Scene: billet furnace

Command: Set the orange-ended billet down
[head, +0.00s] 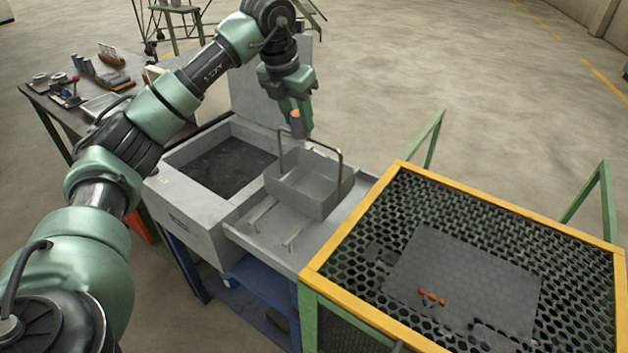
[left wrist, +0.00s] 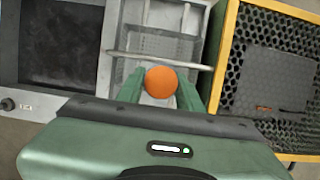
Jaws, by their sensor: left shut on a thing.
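My left gripper (head: 296,115) is shut on the orange-ended billet (head: 296,120) and holds it upright, orange end up. In the left wrist view the billet (left wrist: 161,82) sits between the two green fingers, its round orange end facing the camera. In the head view the billet is at the far side of a grey metal basket (head: 318,193) with a raised handle. In the left wrist view it overlaps the basket (left wrist: 150,45). Its lower end is hidden, so I cannot tell whether it touches anything. My right gripper is not in view.
The basket stands on a grey shelf (head: 262,240) beside an open furnace box (head: 185,222). A yellow-framed mesh table (head: 480,200) with a dark plate (head: 475,270) and small orange-ended pieces (head: 432,296) stands at right. A bench (head: 50,100) with tools stands at left.

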